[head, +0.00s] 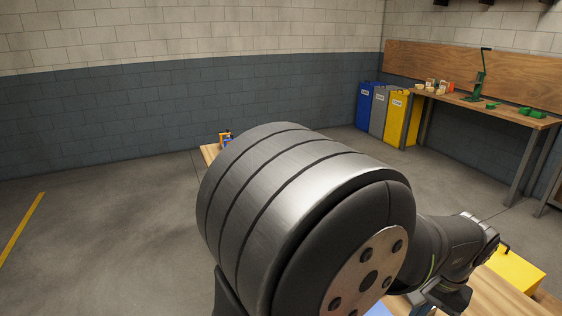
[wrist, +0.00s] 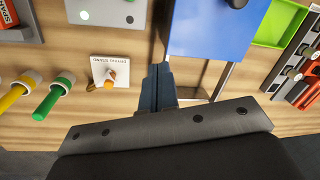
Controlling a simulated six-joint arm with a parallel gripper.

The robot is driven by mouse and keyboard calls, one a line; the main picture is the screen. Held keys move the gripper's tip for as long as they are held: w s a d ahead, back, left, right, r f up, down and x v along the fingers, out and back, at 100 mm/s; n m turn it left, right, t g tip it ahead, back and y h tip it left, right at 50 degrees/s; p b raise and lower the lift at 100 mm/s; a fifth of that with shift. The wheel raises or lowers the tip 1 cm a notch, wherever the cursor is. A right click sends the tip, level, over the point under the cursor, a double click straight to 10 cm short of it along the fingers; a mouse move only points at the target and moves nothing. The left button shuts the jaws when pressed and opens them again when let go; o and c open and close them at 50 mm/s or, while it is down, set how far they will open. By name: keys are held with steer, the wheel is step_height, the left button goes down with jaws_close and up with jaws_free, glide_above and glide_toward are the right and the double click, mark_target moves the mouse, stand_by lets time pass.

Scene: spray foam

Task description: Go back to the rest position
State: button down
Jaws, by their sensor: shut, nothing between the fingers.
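My gripper (wrist: 157,75) shows in the wrist view with its dark fingers together and nothing between them. It is over a wooden bench top (wrist: 120,50), just left of a blue panel (wrist: 210,30). A small white plate (wrist: 110,72) with printed letters and an orange-tan piece on it lies to the left of the fingers. I cannot tell the height of the fingers above the bench. In the head view my own arm fills the middle and hides most of the bench; the fingertips are not clear there.
In the wrist view, a green-handled tool (wrist: 55,97) and a yellow-handled tool (wrist: 16,98) lie left, a green tray (wrist: 278,20) upper right. In the head view, a yellow box (head: 515,268) stands right; bins (head: 402,118) and a workbench (head: 490,108) stand behind. Floor at left is clear.

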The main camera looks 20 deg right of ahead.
steer(key=w+d+r+h, duration=0.1)
steer(key=w+r+h, duration=0.15)
steer(key=w, duration=0.35)
steer(key=w+d+r+h, duration=0.2)
steer(key=w+r, duration=0.1)
steer(key=w, duration=0.2)
step_height(320, 180, down, 10)
steer(key=shift+a+n, duration=0.15)
steer(key=shift+n, duration=0.15)
steer(key=shift+w+r, duration=0.1)
stand_by(0.3)
